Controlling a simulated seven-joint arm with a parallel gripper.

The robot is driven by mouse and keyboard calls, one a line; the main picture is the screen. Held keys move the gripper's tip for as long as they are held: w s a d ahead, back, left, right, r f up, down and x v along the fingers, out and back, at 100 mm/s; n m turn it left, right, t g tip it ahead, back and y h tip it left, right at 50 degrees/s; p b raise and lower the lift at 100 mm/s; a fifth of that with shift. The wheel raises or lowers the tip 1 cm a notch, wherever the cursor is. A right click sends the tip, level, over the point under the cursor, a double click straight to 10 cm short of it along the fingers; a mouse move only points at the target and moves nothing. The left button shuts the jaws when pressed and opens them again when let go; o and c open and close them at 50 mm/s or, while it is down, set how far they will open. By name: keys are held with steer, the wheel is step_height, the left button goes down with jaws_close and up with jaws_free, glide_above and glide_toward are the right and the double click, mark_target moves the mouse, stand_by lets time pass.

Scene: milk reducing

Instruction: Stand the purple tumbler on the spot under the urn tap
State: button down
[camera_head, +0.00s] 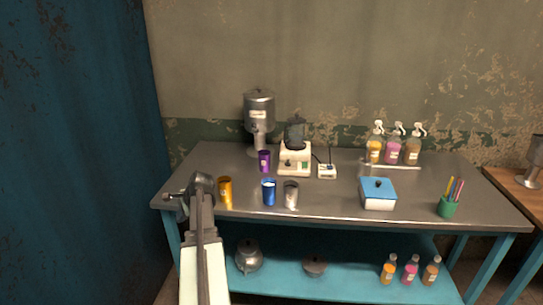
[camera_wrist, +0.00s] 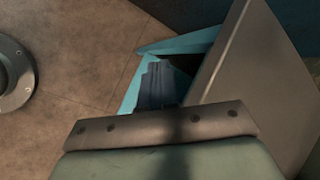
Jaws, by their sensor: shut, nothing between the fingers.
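The purple tumbler (camera_head: 264,161) stands upright on the metal table, just in front of the urn's foot and slightly right of it. The silver urn (camera_head: 259,108) stands at the back of the table, with its tap (camera_head: 257,139) on the front. I cannot tell whether the tumbler is exactly under the tap; no spot marking is clear. My gripper (camera_head: 168,196) is at the table's left front edge, well left of the purple tumbler. In the wrist view my gripper (camera_wrist: 155,80) is shut and empty, over the table edge and floor.
An orange tumbler (camera_head: 225,191) stands near my arm, then a blue tumbler (camera_head: 269,192) and a grey one (camera_head: 291,195). A blender (camera_head: 295,160) is right of the purple tumbler. A blue-lidded box (camera_head: 378,195) and pump bottles (camera_head: 393,149) are farther right.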

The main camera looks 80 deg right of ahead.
steer(key=s+d+r+m+h, duration=0.2)
steer(key=s+d+r+m, duration=0.2)
steer(key=s+d+r, duration=0.45)
steer(key=s+d+r+m+h, duration=0.1)
steer(key=s+d+r+m, duration=0.4)
steer(key=s, duration=0.7)
steer(key=s+d+r+m+h, duration=0.2)
steer(key=s+d+r+m, duration=0.2)
steer(key=s+d+r, duration=0.45)
steer(key=m, duration=0.5)
glide_toward(269, 157)
step_height(269, 157, down, 4)
steer(key=w+d, duration=0.1)
steer(key=w, duration=0.1)
steer(key=shift+w+d+f, duration=0.15)
steer(key=shift+w+d, duration=0.45)
steer(key=shift+d, duration=0.05)
